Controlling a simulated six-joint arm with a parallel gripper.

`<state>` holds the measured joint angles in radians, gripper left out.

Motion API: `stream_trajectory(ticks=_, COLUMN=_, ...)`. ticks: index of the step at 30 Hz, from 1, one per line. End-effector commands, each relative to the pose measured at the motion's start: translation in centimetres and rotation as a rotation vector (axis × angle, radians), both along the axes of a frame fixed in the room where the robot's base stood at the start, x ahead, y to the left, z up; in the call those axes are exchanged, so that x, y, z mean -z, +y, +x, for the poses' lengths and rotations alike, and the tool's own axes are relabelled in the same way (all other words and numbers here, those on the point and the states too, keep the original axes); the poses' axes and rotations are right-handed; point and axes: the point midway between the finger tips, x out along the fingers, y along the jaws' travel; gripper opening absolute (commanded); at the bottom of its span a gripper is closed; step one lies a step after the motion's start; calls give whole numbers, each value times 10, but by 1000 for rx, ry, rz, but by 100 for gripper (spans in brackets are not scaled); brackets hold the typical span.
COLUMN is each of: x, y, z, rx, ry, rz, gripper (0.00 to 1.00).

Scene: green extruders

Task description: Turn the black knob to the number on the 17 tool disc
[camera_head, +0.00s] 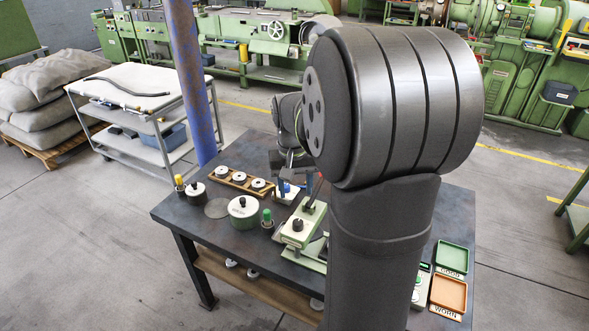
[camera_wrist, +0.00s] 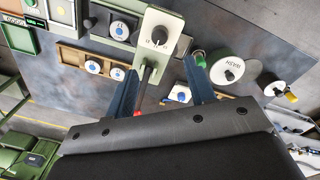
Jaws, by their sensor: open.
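The black knob (camera_wrist: 159,36) is on the pale face of a green-edged device, with small dial marks around it too small to read. In the head view the knob (camera_head: 298,225) is on top of the pale green box. My gripper (camera_wrist: 160,70) is open and empty; its two blue fingers are apart, short of the knob. In the head view my gripper (camera_head: 290,170) is partly hidden behind my arm.
A red-tipped lever (camera_wrist: 145,90) extends from the device between my fingers. A green WASH pot (camera_head: 243,208) stands left of the device, near a green-capped bottle (camera_head: 267,219). A green tray (camera_head: 452,257) and orange tray (camera_head: 448,293) are at right. My arm hides the table's middle.

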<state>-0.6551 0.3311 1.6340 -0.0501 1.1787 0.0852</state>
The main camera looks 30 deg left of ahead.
Motion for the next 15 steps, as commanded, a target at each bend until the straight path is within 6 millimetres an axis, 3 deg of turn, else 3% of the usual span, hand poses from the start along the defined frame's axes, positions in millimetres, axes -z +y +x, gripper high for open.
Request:
stream_trajectory(ticks=6, x=-41, y=2, z=-1, rx=0, ry=-2, rz=2, gripper=50)
stream_trajectory(ticks=15, x=-57, y=2, z=-1, rx=0, ry=0, rz=0, gripper=50)
